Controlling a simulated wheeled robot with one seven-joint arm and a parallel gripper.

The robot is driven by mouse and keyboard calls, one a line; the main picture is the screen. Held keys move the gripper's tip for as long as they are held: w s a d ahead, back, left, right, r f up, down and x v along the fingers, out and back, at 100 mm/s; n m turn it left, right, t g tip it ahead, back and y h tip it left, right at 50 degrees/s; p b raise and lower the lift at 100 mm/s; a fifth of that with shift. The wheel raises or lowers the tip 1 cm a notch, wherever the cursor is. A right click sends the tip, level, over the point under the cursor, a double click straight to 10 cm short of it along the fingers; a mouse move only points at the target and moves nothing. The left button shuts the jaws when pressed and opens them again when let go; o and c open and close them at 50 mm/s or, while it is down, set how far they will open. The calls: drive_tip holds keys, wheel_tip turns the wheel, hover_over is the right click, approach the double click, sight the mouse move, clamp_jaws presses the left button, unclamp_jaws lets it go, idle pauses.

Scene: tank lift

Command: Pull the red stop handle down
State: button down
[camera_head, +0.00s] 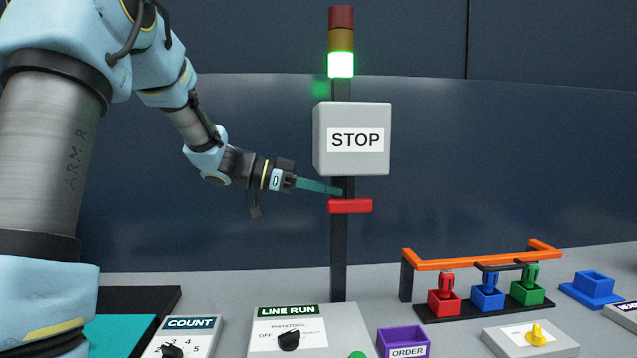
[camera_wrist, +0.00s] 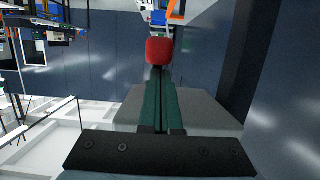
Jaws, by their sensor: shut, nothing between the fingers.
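The red stop handle (camera_head: 350,206) is a short horizontal bar below the grey box marked STOP (camera_head: 322,140), in front of a dark post. My gripper (camera_head: 338,192) is shut and empty, its teal fingers reaching in from the left. In the head view the fingertips are at the handle's upper left edge, just above it. In the wrist view my shut fingers (camera_wrist: 160,82) point at the red handle (camera_wrist: 160,51), which shows just beyond the tips. I cannot tell whether they touch it.
A signal tower (camera_head: 341,40) with its green lamp lit stands above the box. Below are a LINE RUN panel (camera_head: 345,325), a COUNT panel (camera_head: 205,335), a purple ORDER box (camera_head: 390,340) and an orange rail (camera_head: 480,262) over coloured holders.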

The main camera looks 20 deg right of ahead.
sight(328, 212)
drive_tip(key=f+b, duration=0.1)
drive_tip(key=b, duration=0.2)
drive_tip(key=shift+f, duration=0.4)
wheel_tip(328, 212, down, 3)
drive_tip(key=b, duration=0.8)
